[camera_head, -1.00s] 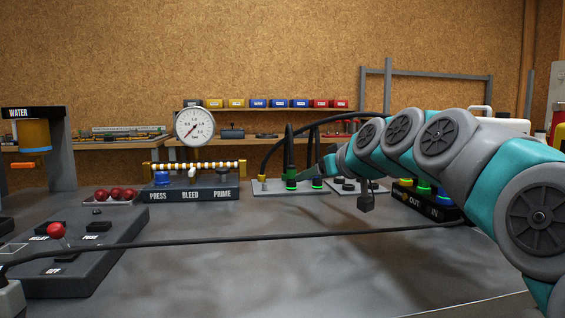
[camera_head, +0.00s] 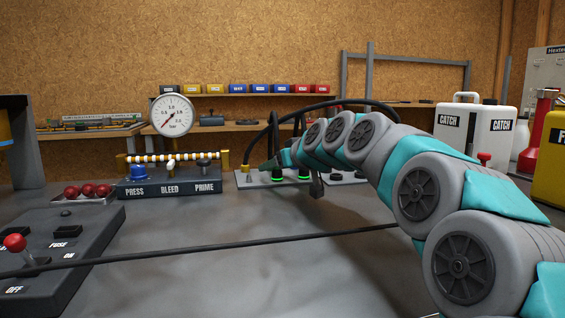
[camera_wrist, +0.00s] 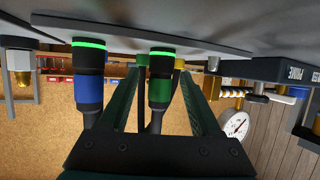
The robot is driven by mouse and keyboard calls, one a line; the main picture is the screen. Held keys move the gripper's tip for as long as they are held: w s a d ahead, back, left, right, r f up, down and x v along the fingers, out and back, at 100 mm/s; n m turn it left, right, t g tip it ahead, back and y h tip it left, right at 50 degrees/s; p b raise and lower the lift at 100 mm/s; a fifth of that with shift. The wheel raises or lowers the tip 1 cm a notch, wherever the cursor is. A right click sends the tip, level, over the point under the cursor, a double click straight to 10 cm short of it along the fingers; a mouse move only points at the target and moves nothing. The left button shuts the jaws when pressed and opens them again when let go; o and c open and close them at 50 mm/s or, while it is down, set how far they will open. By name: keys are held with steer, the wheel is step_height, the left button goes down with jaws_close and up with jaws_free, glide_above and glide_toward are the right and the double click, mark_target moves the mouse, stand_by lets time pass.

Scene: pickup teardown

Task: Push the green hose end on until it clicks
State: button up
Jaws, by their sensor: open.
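The green hose end (camera_wrist: 160,82) stands at a lit green ring on the grey plate (camera_wrist: 225,40), which is overhead in the upside-down wrist view. My gripper (camera_wrist: 161,75) is open, with one finger on each side of the green hose end and a visible gap to each. The blue hose end (camera_wrist: 88,85) stands beside it at another lit ring, outside the left finger. In the head view my gripper (camera_head: 276,161) covers most of the green hose end, and the plate (camera_head: 255,181) lies at the bench's back. I cannot tell whether the green end is fully seated.
The press-bleed-prime block (camera_head: 172,184) with its gauge (camera_head: 173,115) stands left of the plate. A black cable (camera_head: 240,245) crosses the bench in front. A white catch container (camera_head: 475,130) stands at the right. The bench's middle is otherwise clear.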

steer(key=shift+w, duration=0.1)
steer(key=shift+f, duration=0.1)
jaws_close()
stand_by(0.9)
stand_by(1.2)
steer(key=shift+r, duration=0.45)
steer(key=shift+r, duration=0.35)
steer(key=shift+r+p, duration=0.2)
steer(key=shift+p, duration=0.1)
steer(key=shift+r+p, duration=0.75)
steer(key=shift+r, duration=1.25)
